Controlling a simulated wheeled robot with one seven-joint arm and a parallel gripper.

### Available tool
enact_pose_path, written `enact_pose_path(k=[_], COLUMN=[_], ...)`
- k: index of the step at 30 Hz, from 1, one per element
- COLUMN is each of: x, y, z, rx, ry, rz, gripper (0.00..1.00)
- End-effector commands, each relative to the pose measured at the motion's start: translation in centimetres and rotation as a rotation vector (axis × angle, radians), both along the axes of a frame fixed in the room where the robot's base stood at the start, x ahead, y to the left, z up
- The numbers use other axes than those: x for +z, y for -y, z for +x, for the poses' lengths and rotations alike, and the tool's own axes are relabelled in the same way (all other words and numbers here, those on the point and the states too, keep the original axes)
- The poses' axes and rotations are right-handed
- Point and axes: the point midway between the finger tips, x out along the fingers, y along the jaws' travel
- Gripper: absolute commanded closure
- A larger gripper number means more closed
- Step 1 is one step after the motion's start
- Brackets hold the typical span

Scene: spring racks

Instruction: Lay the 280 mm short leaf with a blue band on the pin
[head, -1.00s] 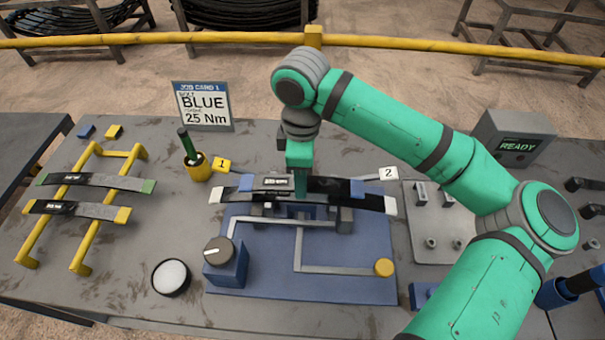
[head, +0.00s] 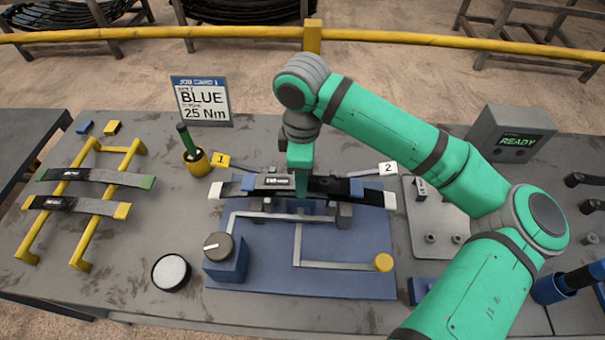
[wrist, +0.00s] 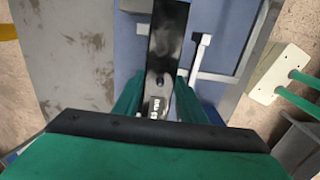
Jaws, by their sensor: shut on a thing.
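The short dark leaf with blue ends (head: 335,186) is held by my gripper (head: 300,185) near its middle. In the head view it lies along and just over a longer dark leaf with white ends (head: 377,198) on the blue fixture (head: 340,265). Whether the two leaves touch is hard to tell. In the wrist view the green fingers (wrist: 158,105) close on both sides of the dark leaf (wrist: 168,40), with a white printed label between them. The pin is hidden behind the leaves and gripper.
A yellow rack (head: 88,222) at left holds two leaves with green and yellow ends. A job card (head: 203,101) reads BLUE, 25 Nm. A knob (head: 218,247), a round white-topped pot (head: 170,272), a yellow cup (head: 196,163) and a READY box (head: 510,135) stand around.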

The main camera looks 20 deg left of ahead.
Motion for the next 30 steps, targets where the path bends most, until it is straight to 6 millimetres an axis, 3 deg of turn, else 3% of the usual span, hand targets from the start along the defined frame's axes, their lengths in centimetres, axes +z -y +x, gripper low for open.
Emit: enact_pose_path(k=[22,23,25,30], x=[-0.74,-0.74,-0.74,-0.77], y=[-0.18,-0.14,-0.05,0.08], z=[-0.04,-0.03,-0.01,0.02], rx=[0.003,0.003,0.001,-0.001], ry=[0.001,0.001,0.001,0.001], rz=[0.000,0.000,0.000,0.000], gripper=[0.89,0.58,0.41,0.41])
